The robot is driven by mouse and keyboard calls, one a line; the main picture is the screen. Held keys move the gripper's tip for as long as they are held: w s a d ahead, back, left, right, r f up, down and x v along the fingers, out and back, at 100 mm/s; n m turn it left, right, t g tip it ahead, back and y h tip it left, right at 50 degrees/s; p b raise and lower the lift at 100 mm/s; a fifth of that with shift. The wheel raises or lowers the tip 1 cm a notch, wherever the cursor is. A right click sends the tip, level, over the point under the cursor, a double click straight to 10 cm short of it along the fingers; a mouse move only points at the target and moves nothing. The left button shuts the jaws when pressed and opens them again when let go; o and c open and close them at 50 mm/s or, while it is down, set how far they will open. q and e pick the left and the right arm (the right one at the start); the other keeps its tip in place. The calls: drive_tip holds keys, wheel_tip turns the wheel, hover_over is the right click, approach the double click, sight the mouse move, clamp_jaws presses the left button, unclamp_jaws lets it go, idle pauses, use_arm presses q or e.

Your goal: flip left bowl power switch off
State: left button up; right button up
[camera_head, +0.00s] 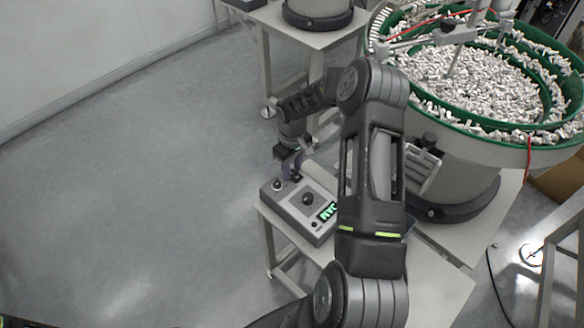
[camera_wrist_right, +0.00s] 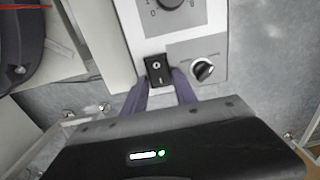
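A grey control box (camera_head: 303,212) sits on a small table in the head view, with a lit display (camera_head: 327,211) and a dark round knob (camera_head: 308,199). My right gripper (camera_head: 292,166) reaches down at the box's far edge. In the right wrist view, a black rocker switch (camera_wrist_right: 158,70) lies at the box's edge. The two purple fingers of my right gripper (camera_wrist_right: 161,79) stand apart, one on each side of the switch. I cannot tell whether they touch it or which way it is set. My left gripper is not in view.
A large green-rimmed bowl (camera_head: 478,126) full of small white parts stands right of the box. A second knob (camera_wrist_right: 203,70) sits close beside the switch. Another table (camera_head: 330,40) stands behind. The floor (camera_head: 120,190) on the left is clear.

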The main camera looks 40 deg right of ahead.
clamp_jaws()
drive_tip(key=shift+s+d+f+t+b, duration=0.1)
drive_tip(key=shift+s+t+b, duration=0.15)
drive_tip(key=shift+t+b, duration=0.45)
drive_tip(key=shift+s+t, duration=0.15)
drive_tip(key=shift+t, duration=0.25)
drive_tip(key=shift+t+b, duration=0.4)
drive_tip(key=shift+r, duration=0.2)
drive_tip(key=shift+o, duration=1.5)
unclamp_jaws()
